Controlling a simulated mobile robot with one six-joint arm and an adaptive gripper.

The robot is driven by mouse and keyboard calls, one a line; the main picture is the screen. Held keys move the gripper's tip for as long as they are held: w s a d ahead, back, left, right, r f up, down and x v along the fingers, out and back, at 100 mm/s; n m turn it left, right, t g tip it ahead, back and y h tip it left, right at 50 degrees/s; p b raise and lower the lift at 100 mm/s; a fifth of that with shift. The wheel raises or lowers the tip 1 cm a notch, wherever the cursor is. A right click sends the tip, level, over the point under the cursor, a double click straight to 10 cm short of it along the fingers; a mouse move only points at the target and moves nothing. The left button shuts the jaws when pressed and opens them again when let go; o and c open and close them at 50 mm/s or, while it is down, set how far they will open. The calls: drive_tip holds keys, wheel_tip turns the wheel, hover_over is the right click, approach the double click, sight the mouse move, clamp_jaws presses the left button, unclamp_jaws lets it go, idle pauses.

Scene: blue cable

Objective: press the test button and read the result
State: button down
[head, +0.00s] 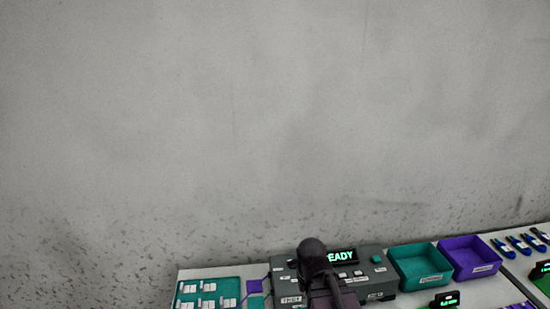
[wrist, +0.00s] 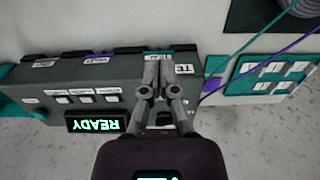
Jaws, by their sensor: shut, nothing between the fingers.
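The grey tester box (head: 377,283) stands on the bench, and its screen (head: 342,257) reads READY in green. The box (wrist: 110,75) and the screen (wrist: 95,124) also show upside down in the wrist view. My gripper (wrist: 166,62) is shut and empty, its fingertips over the labelled edge of the box, beside a label that seems to read TEST (wrist: 185,69). That label (head: 291,299) also shows in the head view. I cannot tell whether the fingertips touch the box. The test button is not clearly visible; my arm and fingers cover part of the box.
A teal bin (head: 421,265) and a purple bin (head: 470,259) stand right of the tester. A teal board (head: 208,293) with several white connectors lies on the left. Several blue-handled tools (head: 520,243) lie far right. Teal and purple cables (wrist: 258,62) run beside the box.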

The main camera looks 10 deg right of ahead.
wheel_tip(320, 180, up, 4)
drive_tip(key=m+t+y+b, duration=0.2)
drive_tip(key=t+y, duration=0.3)
drive_tip(key=t, duration=0.2)
hover_over(377, 259)
drive_tip(key=shift+d, duration=0.1)
drive_tip(key=shift+f, duration=0.15)
idle(0.6)
wheel_tip(377, 259, down, 8)
drive_tip(key=b, duration=0.8)
drive_tip(key=shift+f, duration=0.25)
drive_tip(key=shift+f+b, duration=0.15)
drive_tip(key=shift+b, duration=0.25)
idle(1.1)
drive_tip(key=shift+f, duration=0.3)
